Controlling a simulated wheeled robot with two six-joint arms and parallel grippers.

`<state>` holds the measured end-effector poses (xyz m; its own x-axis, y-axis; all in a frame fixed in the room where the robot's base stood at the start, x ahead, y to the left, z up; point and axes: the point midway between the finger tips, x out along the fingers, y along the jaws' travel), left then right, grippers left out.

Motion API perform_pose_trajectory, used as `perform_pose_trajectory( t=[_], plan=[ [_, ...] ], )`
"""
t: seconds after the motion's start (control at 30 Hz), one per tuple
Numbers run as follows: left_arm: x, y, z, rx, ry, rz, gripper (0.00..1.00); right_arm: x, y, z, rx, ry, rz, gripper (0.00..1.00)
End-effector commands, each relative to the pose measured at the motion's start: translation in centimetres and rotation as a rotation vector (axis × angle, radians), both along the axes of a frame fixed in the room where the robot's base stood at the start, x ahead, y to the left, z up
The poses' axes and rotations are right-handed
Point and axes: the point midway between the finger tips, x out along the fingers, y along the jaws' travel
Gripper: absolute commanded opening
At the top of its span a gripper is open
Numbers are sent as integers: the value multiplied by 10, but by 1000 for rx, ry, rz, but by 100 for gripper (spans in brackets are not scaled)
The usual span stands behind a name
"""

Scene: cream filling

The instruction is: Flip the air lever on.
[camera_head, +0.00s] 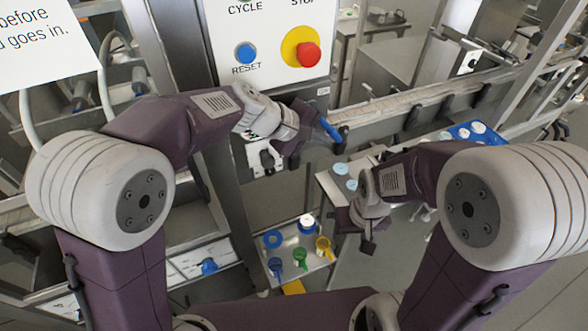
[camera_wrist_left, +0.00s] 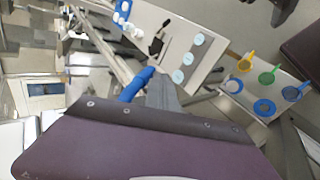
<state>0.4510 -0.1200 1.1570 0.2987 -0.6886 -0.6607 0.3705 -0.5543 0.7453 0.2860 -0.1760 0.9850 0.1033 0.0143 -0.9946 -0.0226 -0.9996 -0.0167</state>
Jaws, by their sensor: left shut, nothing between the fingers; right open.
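A blue lever handle (camera_head: 329,130), which looks like the air lever, stands tilted just right of my left gripper (camera_head: 312,122). The same blue handle (camera_wrist_left: 136,85) shows in the left wrist view, beside a grey finger (camera_wrist_left: 161,96) of my left gripper. My left gripper is shut with nothing in it. Whether it touches the handle I cannot tell, and the lever's pivot is hidden. My right gripper (camera_head: 366,236) is open and empty, low and to the right, away from the lever.
A control panel (camera_head: 270,20) with a blue reset button (camera_head: 246,53) and a red stop button (camera_head: 308,54) is above my left gripper. A conveyor rail (camera_head: 420,95) runs to the right. A tray with a blue ring (camera_head: 272,239), green scoop (camera_head: 300,257) and yellow scoop (camera_head: 324,247) lies below.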

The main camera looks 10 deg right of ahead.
Motion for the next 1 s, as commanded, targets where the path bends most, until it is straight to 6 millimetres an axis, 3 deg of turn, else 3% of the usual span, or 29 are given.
perform_pose_trajectory(
  t=[0.03,0.3,0.5,0.7,1.0],
  plan=[
    [1,-4,-21,-43,-19,0,0,0,0,-43,0,0,0,56],
    [6,-20,-13,-287,-96,0,0,0,0,-144,0,0,0,56],
    [9,-30,-1,-461,-153,0,0,0,-1,-207,0,0,0,56],
    [11,-38,14,-613,-201,0,0,0,-1,-246,0,0,0,56],
    [13,-44,32,-713,-233,0,0,0,-1,-268,0,0,0,56]
  ],
)
